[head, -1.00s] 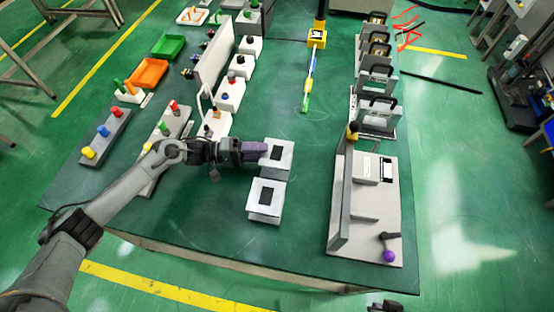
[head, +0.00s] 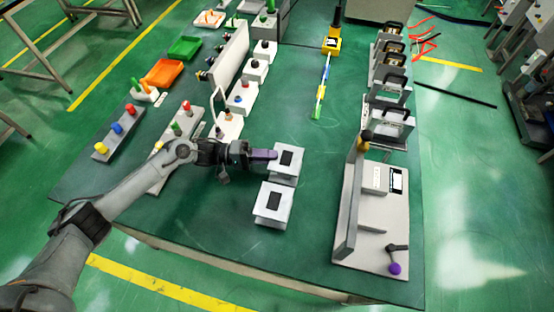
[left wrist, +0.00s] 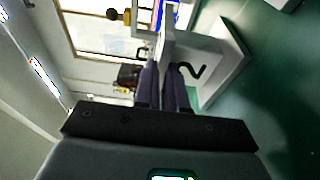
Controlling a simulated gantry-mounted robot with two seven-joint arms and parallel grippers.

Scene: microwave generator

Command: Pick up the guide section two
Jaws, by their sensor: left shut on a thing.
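Two white guide sections with dark squares on top stand on the green table in the head view, one farther (head: 287,174) and one nearer (head: 272,217). I cannot read which one is section two. My left gripper (head: 272,155) has its purple fingers shut on the upper left edge of the farther one. In the left wrist view, the fingers (left wrist: 163,84) are together on a thin edge of the white section (left wrist: 218,62). I cannot tell whether it has left the table. My right gripper is not in view.
A grey fixture (head: 372,235) with a purple-knobbed lever stands to the right. Button blocks (head: 118,132) and orange (head: 163,73) and green trays lie at the left. The green table (head: 225,240) is clear around the nearer section.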

